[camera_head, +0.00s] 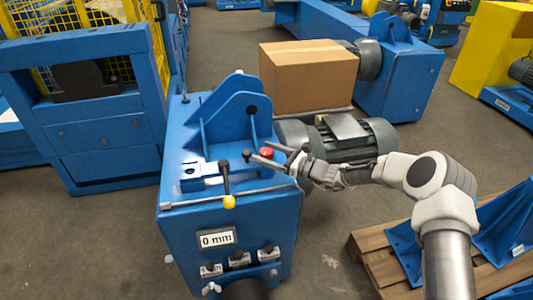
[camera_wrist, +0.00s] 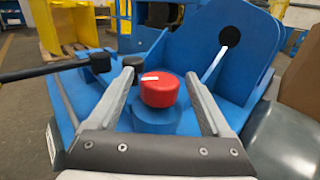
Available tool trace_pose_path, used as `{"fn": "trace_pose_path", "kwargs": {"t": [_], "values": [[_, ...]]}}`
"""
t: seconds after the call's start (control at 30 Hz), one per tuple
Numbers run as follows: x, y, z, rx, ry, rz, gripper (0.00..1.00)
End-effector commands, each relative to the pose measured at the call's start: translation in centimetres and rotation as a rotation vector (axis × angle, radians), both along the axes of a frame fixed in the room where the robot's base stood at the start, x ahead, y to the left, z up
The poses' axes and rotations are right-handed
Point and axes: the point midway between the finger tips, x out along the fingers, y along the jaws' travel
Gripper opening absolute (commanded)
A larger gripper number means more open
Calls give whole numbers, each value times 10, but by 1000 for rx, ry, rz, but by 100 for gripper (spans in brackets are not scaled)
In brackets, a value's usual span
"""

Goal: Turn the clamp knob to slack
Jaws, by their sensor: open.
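The clamp knob is a red cap with a white mark, on a round blue boss on top of the blue machine. In the wrist view the red knob (camera_wrist: 160,93) stands between my two spread fingers, with visible space on both sides. In the head view the red knob (camera_head: 267,153) is partly hidden by my fingers. My gripper (camera_head: 259,150) is open and reaches in from the right; it also shows in the wrist view (camera_wrist: 160,77). I cannot tell whether either finger touches the knob.
A black lever with a yellow end (camera_head: 229,202) stands left of the knob. A blue upright bracket (camera_head: 235,115) rises behind it. A display (camera_head: 216,239) on the front reads 0 mm. A grey motor (camera_head: 350,139) and a cardboard box (camera_head: 308,78) sit behind my arm.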

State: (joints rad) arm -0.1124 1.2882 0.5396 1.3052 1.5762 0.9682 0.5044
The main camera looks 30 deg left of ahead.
Motion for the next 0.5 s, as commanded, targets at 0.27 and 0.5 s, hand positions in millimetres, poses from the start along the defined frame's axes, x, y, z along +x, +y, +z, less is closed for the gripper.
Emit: {"fn": "trace_pose_path", "kwargs": {"t": [0.27, 0.5], "values": [[0, 0, 0, 0, -1, 0, 45], [0, 0, 0, 0, -1, 0, 2]]}}
